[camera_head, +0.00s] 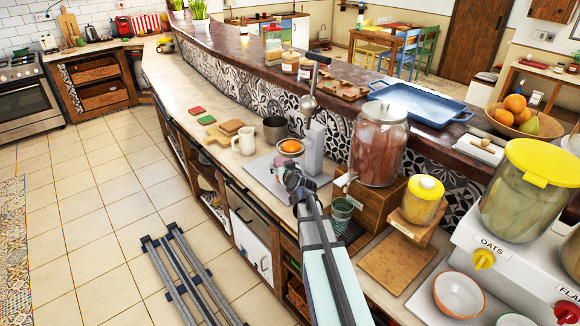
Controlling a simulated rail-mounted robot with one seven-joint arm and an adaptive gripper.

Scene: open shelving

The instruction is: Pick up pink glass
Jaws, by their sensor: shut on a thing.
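My gripper (290,172) reaches forward over the counter, in front of the citrus press (314,147). An orange half (291,147) shows just beyond the gripper, at the press. A green ribbed glass (342,211) stands on the counter right of my arm, under the tap of a large drink dispenser (378,148).
A pot (274,130), a white mug (244,140) and small boards (222,131) stand left of the press. A yellow-lidded jar (422,198), cereal dispensers and an orange bowl (459,294) are at right. A blue tray (417,104) lies on the raised ledge.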

